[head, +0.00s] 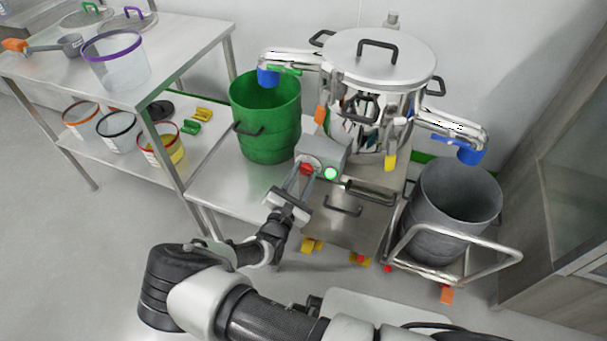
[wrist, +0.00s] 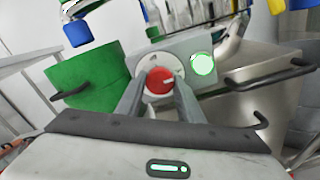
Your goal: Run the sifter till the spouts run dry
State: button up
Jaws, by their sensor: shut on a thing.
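The sifter (head: 372,70) is a steel drum with a lid and two side spouts. The left spout (head: 292,60) has a blue end above a green drum (head: 265,125). The right spout (head: 450,128) has a blue end above a grey drum (head: 450,205). No falling material is visible at either spout. My gripper (head: 303,178) is at the control box on the sifter's front, its fingers shut on a red knob (wrist: 159,81). The knob also shows in the head view (head: 306,169). A lamp (head: 330,173) beside the knob glows green.
The grey drum stands on a tubular-framed cart (head: 500,262). A steel table (head: 185,50) at left holds a purple-rimmed clear tub (head: 116,65) and a scoop (head: 68,44). Several tubs sit on its lower shelf. A cabinet (head: 560,140) closes the right side. Floor is clear at lower left.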

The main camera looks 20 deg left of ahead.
jog(key=shift+n, duration=0.3)
jog(key=n, duration=0.3)
jog(key=shift+n+p, duration=0.3)
jog(key=shift+p, duration=0.1)
jog(key=n, duration=0.4)
jog(key=shift+n, duration=0.3)
jog(key=n, duration=0.4)
jog(key=shift+n, duration=2.5)
jog(key=o, duration=1.1)
jog(key=shift+s, duration=0.1)
